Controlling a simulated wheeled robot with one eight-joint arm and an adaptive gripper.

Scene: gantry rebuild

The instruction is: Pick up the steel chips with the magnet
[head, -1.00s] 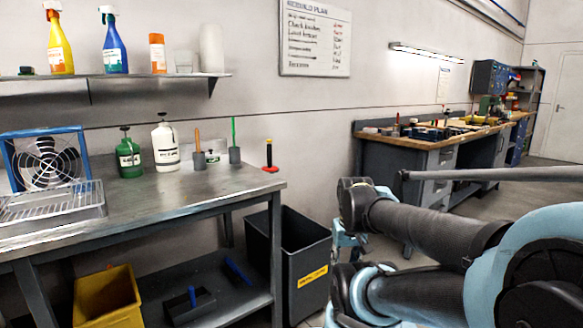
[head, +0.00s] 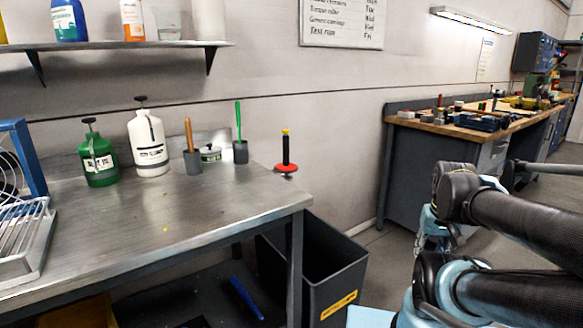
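A tool with a black handle, a yellow tip and a flat red base (head: 286,155) stands upright at the far right corner of the steel bench (head: 170,225); it looks like the magnet. I cannot make out any steel chips; only a tiny yellowish speck shows on the bench top. A dark grey bin (head: 335,280) with a yellow label stands on the floor by the bench's right end, its inside dark. My folded arm fills the lower right, but I cannot see my gripper's fingers.
A green can (head: 98,160), a white pump bottle (head: 148,145), two brushes in grey cups and a small tin stand along the bench's back. A wire rack (head: 25,245) is at left. The bench's middle is clear. A wooden-topped workbench (head: 440,128) stands farther right.

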